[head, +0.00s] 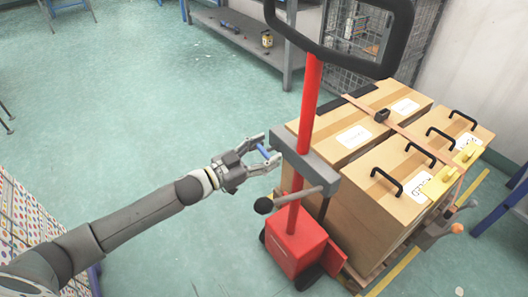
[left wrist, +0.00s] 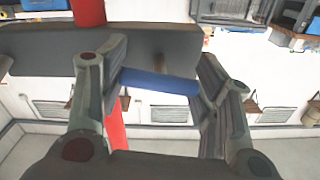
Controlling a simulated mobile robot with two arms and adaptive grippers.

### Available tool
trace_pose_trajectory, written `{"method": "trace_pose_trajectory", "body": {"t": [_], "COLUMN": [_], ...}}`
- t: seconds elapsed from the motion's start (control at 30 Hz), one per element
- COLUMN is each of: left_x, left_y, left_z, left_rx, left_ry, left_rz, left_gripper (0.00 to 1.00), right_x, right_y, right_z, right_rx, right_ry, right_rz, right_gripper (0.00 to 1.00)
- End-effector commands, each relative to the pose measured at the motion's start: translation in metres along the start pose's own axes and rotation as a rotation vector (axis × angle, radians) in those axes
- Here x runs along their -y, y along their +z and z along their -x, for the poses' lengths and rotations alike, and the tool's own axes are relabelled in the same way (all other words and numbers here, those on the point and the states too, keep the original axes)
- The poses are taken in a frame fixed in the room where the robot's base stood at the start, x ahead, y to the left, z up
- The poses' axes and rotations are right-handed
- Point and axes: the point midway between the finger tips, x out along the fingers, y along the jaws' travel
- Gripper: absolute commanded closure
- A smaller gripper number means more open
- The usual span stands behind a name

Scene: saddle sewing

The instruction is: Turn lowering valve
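The red pallet jack (head: 296,242) has a red post, a black loop handle (head: 350,62) and a grey crossbar (head: 304,165). A short blue handle (head: 263,151), which looks like the lowering valve's, is at the crossbar's left side. My left gripper (head: 268,154) reaches it from the left with fingers apart. In the left wrist view the blue handle (left wrist: 160,82) runs across the gap between the spread fingers (left wrist: 160,105), in front of the grey crossbar (left wrist: 165,50). I cannot tell whether the fingers touch it. My right gripper is out of view.
A lever with a black knob (head: 264,205) sticks out left below the crossbar. Strapped cardboard boxes (head: 365,185) with black handles stand behind the jack. A grey workbench (head: 245,35) and a wire cage are at the back.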

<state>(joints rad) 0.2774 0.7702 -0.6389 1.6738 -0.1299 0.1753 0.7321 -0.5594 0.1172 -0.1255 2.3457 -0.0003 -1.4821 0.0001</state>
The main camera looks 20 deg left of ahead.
Motion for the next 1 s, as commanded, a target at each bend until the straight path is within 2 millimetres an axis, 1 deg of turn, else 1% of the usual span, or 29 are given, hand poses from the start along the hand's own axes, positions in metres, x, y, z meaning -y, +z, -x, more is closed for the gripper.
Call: {"method": "trace_pose_trajectory", "body": {"t": [0.03,0.1,0.13,0.37,0.47,0.53,0.67,1.0], "left_x": [0.0,0.0,0.0,0.0,0.0,0.0,0.0,0.0], "left_y": [0.0,0.0,0.0,0.0,-0.001,-0.001,-0.002,-0.001], "left_z": [0.0,0.0,0.0,0.0,0.0,0.0,0.0,0.0], "left_rx": [0.0,0.0,0.0,0.0,0.0,0.001,0.0,0.001], "left_ry": [0.0,0.0,0.0,0.0,-0.001,-0.001,0.0,0.0], "left_rz": [0.0,0.0,0.0,-0.022,-0.055,-0.089,-0.177,-0.489], "left_gripper": [0.54,0.63,0.66,0.66,0.66,0.66,0.66,0.66], "right_x": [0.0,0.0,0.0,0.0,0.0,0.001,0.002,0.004], "right_y": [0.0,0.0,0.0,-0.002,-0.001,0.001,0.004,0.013], "right_z": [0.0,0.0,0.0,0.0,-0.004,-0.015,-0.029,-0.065], "right_rx": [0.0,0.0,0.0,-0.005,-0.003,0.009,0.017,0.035], "right_ry": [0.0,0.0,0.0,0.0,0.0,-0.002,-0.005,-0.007], "right_rz": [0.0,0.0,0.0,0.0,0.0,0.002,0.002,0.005], "right_gripper": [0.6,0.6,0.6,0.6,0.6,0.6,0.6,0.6]}}
